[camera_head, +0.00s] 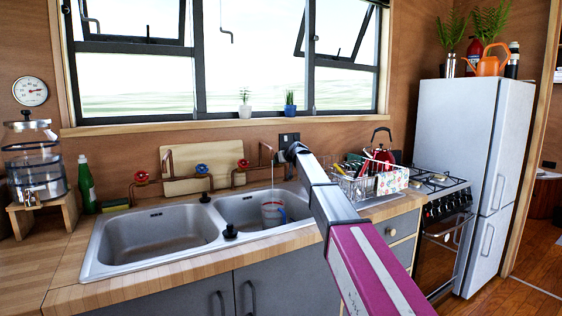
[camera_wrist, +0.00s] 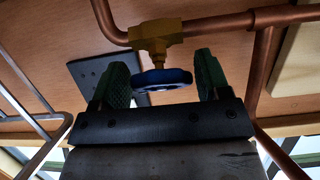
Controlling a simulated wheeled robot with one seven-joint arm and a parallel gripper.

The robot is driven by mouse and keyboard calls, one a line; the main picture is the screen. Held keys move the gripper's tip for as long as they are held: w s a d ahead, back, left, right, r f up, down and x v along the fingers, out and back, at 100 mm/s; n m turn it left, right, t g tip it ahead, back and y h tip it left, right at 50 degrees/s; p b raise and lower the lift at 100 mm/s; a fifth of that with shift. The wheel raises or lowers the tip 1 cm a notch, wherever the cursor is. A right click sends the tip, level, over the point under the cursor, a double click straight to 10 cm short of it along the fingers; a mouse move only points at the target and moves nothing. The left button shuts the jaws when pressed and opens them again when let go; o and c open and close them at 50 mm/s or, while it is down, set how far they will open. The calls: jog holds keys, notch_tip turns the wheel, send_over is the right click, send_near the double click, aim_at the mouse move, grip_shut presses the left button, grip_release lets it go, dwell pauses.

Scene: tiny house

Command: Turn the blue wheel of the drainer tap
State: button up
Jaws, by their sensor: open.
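In the wrist view, a blue wheel (camera_wrist: 163,77) sits on a brass valve (camera_wrist: 156,40) joined to copper pipes. My gripper (camera_wrist: 162,82) is open, with one green-padded finger on each side of the wheel and a visible gap beside each. It holds nothing. In the head view, my arm reaches toward the wall behind the sink's right side; its end and this wheel are hidden there. Another blue wheel (camera_head: 202,168) stands in plain view behind the sink, away from my arm.
Red wheels (camera_head: 141,177) (camera_head: 243,163) flank the visible blue one. A double sink (camera_head: 165,232) holds a cup (camera_head: 272,213) under running water. A dish rack (camera_head: 366,186) stands just right of my arm. A dark wall plate (camera_wrist: 92,72) is near the left finger.

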jog(key=c, duration=0.7)
jog(key=shift+o, duration=0.2)
jog(key=shift+m, duration=0.3)
jog(key=shift+m+t+h, duration=0.25)
jog(key=shift+m+h, duration=0.55)
jog(key=shift+m, duration=0.65)
jog(key=shift+m+t+h, duration=0.25)
jog(key=shift+m+h, duration=0.55)
jog(key=shift+m, duration=0.65)
jog(key=o, duration=0.7)
jog(key=shift+c, duration=0.2)
